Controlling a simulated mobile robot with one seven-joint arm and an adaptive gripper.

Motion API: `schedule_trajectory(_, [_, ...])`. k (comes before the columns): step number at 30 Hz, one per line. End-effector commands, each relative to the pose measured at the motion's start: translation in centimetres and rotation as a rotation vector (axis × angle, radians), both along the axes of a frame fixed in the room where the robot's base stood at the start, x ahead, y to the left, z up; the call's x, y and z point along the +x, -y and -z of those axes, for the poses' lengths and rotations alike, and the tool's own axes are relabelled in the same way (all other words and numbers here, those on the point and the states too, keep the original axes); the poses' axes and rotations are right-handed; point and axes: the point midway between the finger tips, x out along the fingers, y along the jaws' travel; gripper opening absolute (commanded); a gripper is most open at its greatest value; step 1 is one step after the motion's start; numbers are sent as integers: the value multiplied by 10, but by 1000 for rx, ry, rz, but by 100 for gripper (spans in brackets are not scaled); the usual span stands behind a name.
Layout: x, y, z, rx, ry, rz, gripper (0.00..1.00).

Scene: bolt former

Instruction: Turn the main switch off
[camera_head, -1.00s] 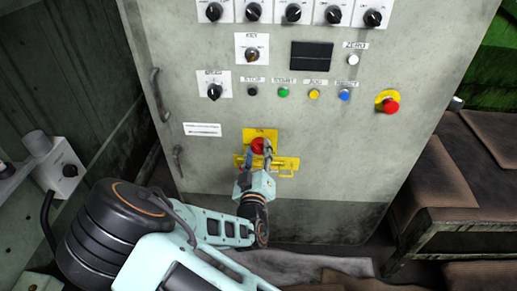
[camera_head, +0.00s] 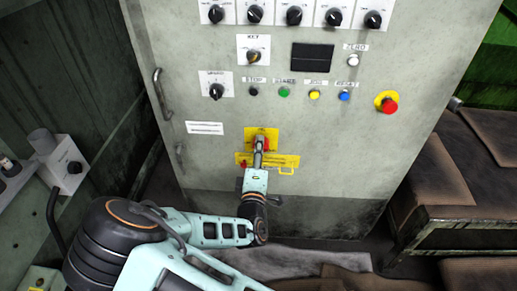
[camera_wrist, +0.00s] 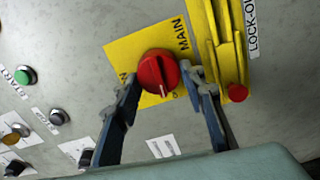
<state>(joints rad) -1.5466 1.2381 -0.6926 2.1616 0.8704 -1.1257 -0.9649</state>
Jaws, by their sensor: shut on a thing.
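The main switch is a red round knob (camera_wrist: 157,75) on a yellow plate (camera_wrist: 125,50) lettered MAIN. A white mark on the knob points to the lower edge of the wrist view; the lettering near it is partly hidden. My gripper (camera_wrist: 161,82) has one finger on each side of the knob and is shut on it. In the head view, my gripper (camera_head: 259,147) reaches the low middle of the grey cabinet, its fingers in line with each other and covering much of the knob (camera_head: 266,144).
A yellow lock-out bar (camera_wrist: 222,50) with a small red piece (camera_wrist: 237,92) lies close beside one finger. The cabinet (camera_head: 330,165) carries several knobs and buttons above, and a red emergency button (camera_head: 390,105) at right. A brown-topped bench (camera_head: 440,170) stands to the right.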

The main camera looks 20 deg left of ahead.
Motion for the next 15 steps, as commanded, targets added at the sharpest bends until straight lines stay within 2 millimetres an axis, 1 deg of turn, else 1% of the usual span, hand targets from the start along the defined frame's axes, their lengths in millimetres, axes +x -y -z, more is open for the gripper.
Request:
schedule_trajectory(6, [0, 0, 1, -75, 17, 0, 13])
schedule_trajectory(15, [0, 0, 1, -107, 26, 0, 13])
